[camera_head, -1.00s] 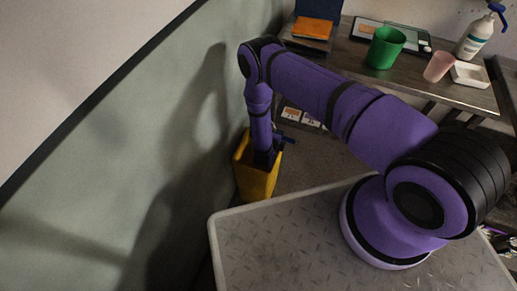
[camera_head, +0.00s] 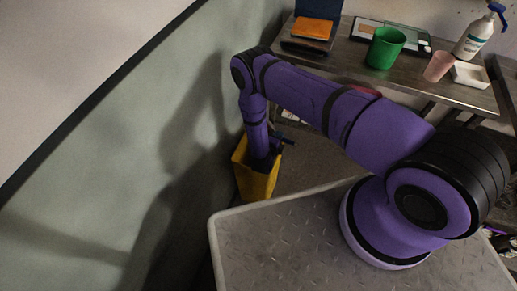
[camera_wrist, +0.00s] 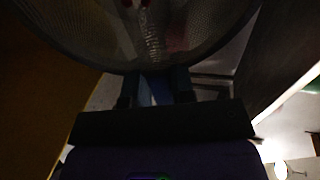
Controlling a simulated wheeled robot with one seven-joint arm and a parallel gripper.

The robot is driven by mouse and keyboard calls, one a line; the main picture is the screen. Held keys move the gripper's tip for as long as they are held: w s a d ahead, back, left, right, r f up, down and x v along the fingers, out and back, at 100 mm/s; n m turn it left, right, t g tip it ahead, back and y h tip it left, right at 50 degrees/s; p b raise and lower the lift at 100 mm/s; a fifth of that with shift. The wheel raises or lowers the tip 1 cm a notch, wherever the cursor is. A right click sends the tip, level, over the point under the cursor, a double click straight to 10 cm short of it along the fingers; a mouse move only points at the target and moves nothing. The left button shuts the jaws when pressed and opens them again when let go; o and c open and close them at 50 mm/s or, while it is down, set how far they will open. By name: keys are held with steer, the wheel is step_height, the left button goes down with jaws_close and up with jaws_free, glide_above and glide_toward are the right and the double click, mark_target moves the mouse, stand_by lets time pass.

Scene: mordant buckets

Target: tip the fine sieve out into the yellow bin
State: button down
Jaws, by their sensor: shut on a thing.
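The fine sieve (camera_wrist: 95,38) fills the top of the wrist view, with its round mesh and dark rim. My gripper (camera_wrist: 155,92) is shut on its blue handle. Small reddish and pale shapes show at or through the mesh, too dark to tell what they are. In the head view, the yellow bin (camera_head: 257,187) stands on the floor against the wall. The end of my arm points down at the bin's mouth, and its lower part is hidden there. The sieve cannot be made out in the head view.
A table at the upper right bears a green bucket (camera_head: 385,48), a pink cup (camera_head: 438,67), a white tray (camera_head: 470,75), a spray bottle (camera_head: 474,38) and an orange block (camera_head: 312,28). A green-grey wall (camera_head: 130,150) stands close left of the bin.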

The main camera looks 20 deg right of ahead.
steer(key=shift+s+a+r+t+h, duration=0.1)
steer(key=shift+s+a+t+h, duration=0.2)
steer(key=shift+s+a+t, duration=0.15)
steer(key=shift+s+a+r+t+h, duration=0.1)
steer(key=shift+s+a+t+h, duration=0.25)
steer(key=shift+t+h, duration=0.4)
steer(key=shift+s+a+t+h, duration=0.2)
steer(key=shift+s+t+h, duration=0.3)
steer(key=shift+t, duration=0.3)
stand_by(1.8)
